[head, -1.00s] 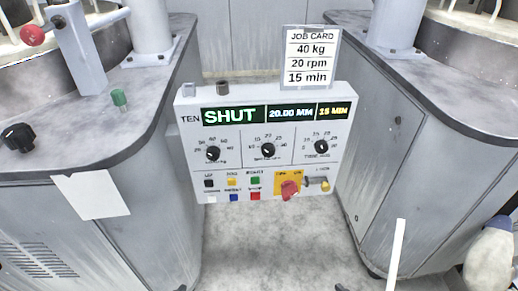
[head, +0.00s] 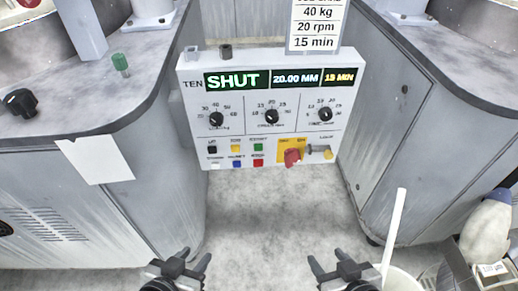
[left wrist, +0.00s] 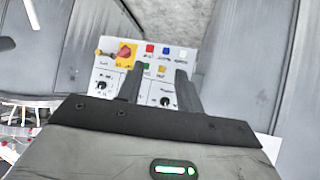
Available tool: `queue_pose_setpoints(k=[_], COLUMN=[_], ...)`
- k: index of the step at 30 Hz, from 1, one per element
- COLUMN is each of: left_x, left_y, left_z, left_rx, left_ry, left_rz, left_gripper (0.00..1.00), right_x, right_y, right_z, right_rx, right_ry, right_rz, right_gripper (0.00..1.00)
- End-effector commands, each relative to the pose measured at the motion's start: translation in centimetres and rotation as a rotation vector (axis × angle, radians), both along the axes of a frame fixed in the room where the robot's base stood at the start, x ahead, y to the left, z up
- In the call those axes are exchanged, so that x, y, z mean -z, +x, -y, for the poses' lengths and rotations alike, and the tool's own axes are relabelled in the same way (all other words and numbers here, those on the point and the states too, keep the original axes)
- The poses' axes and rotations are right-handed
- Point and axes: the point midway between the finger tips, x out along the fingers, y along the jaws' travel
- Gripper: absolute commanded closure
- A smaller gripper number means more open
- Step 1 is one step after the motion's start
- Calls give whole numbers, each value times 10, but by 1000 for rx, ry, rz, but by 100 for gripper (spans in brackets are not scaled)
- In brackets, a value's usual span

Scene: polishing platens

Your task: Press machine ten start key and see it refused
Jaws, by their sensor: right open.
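Machine ten's control panel (head: 262,100) stands between two grey cabinets. Its display (head: 235,80) reads SHUT, 20.00 MM and 15 MIN. The green start key (head: 258,147) is in the upper key row, above the red stop key (head: 258,162). In the left wrist view the panel is upside down, and the green key (left wrist: 147,66) shows beside a finger. My left gripper (head: 194,257) is open and empty, low in the head view and apart from the panel. My right gripper (head: 326,257) is open and empty, also apart from the panel.
A job card (head: 314,28) above the panel reads 40 kg, 20 rpm, 15 min. A red rotary switch (head: 292,156) on a yellow plate sits right of the keys. Cabinets flank the panel; a white pole (head: 395,232) and a bin (head: 405,280) stand at lower right. Floor between is clear.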

Motion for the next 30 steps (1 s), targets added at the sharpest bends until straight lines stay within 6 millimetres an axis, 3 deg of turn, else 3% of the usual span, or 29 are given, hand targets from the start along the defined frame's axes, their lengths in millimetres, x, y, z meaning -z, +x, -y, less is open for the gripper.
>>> queue_pose_setpoints(k=[4,8,30], left_x=[0,0,0], left_y=[0,0,0], left_z=[0,0,2], left_rx=[0,-1,-5], left_ry=[0,-1,-7], left_rz=[0,0,-1], left_gripper=[66,100,100], right_x=[1,1,-1], right_y=[-2,-2,1], right_z=[0,0,0], right_rx=[0,0,0], right_ry=[0,1,1], right_rz=[-4,-5,3], right_gripper=[51,51,51])
